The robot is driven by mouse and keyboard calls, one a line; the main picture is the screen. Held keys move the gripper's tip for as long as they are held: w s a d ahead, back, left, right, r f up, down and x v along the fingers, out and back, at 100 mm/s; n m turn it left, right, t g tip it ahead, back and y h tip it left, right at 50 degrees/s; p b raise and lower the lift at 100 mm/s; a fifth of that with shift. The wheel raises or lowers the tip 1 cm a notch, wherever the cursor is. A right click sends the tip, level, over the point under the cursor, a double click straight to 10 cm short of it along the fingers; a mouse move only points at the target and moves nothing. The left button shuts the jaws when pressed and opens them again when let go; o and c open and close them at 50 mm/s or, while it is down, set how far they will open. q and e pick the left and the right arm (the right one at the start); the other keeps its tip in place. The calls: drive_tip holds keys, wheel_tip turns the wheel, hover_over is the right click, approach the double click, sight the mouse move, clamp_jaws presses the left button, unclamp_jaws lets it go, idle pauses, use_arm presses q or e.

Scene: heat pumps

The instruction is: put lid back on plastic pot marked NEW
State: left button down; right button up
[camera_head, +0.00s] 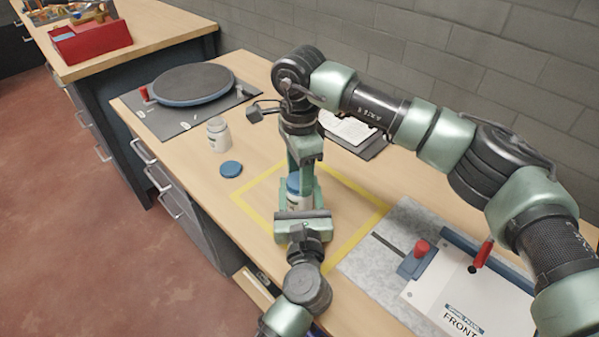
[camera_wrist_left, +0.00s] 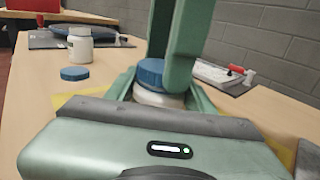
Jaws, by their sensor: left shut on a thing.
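A white pot (camera_head: 298,203) with a blue lid (camera_head: 293,184) on top stands inside the yellow square on the bench. Its label is mostly hidden, so I cannot read the marking. My left gripper (camera_head: 305,200) is shut on this pot. The lid (camera_wrist_left: 150,74) and pot (camera_wrist_left: 158,98) also show in the left wrist view. A second white pot (camera_head: 218,135) stands uncovered further left, and a loose blue lid (camera_head: 231,169) lies flat on the bench nearby.
A round dark turntable (camera_head: 193,85) sits on a grey mat behind the second pot. A plate with red handles (camera_head: 470,300) lies at the right. Bare bench surrounds the loose lid.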

drive_tip(key=c, duration=0.6)
drive_tip(key=m, duration=0.6)
drive_tip(key=o, duration=1.5)
drive_tip(key=shift+o, duration=0.2)
drive_tip(key=shift+r, duration=2.25)
drive_tip(key=shift+r, duration=0.1)
drive_tip(key=shift+c, duration=0.4)
